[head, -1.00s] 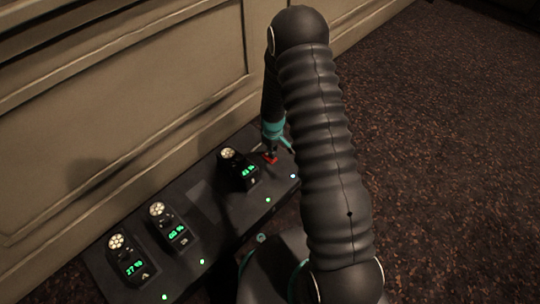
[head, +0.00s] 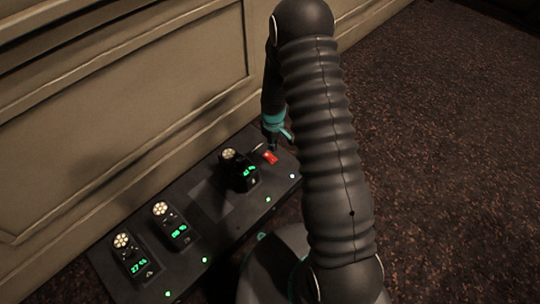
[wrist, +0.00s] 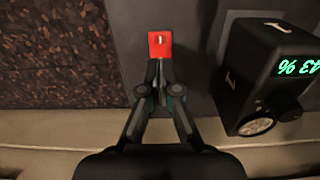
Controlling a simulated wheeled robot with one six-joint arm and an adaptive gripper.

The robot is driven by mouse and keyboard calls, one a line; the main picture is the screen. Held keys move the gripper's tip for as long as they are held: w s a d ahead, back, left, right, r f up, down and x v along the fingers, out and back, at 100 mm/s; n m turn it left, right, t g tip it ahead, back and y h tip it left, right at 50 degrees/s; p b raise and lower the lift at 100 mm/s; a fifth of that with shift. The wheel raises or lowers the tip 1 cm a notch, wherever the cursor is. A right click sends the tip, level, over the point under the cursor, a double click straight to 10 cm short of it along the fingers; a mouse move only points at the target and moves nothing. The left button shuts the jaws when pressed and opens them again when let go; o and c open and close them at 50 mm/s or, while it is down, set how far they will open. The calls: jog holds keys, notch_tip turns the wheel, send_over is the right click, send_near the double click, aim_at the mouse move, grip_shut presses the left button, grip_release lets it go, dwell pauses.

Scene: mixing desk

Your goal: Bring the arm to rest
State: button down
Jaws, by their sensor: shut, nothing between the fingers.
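My gripper (head: 273,147) hangs fingers down at the far right end of the desk, just behind a red switch (head: 270,158). In the wrist view my gripper's fingertips (wrist: 159,66) are together with nothing between them. The red switch (wrist: 160,45) shows just past the tips, with a small pale mark on it. The tips look apart from it, though the height of the gap is hard to judge. My arm's dark ribbed link crosses the head view and hides part of the desk's front side.
The dark desk (head: 212,205) carries several black modules with green displays. The nearest module (wrist: 262,75), reading 43 % upside down, stands right of the fingers in the wrist view. A panelled wall (head: 120,110) runs along the desk's back. Carpet (head: 450,130) lies open to the right.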

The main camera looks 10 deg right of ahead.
dwell(0.3)
jog(key=shift+s+m, duration=0.25)
jog(key=shift+m, duration=0.15)
jog(key=s+m+g, duration=0.1)
jog(key=s+g, duration=0.1)
jog(key=s, duration=0.3)
jog(key=s+r+m+t+p, duration=0.1)
jog(key=s+r, duration=0.6)
jog(key=r, duration=0.8)
jog(key=s+r+m+t+p, duration=0.2)
jog(key=s+r, duration=0.6)
jog(key=r, duration=0.8)
jog(key=s+r+m+t+p, duration=0.1)
jog(key=s+r+t, duration=0.3)
jog(key=s+r, duration=0.4)
jog(key=shift+r+m+t, duration=0.3)
jog(key=shift+r+m, duration=0.2)
jog(key=shift+r, duration=3.35)
jog(key=shift+d, duration=0.1)
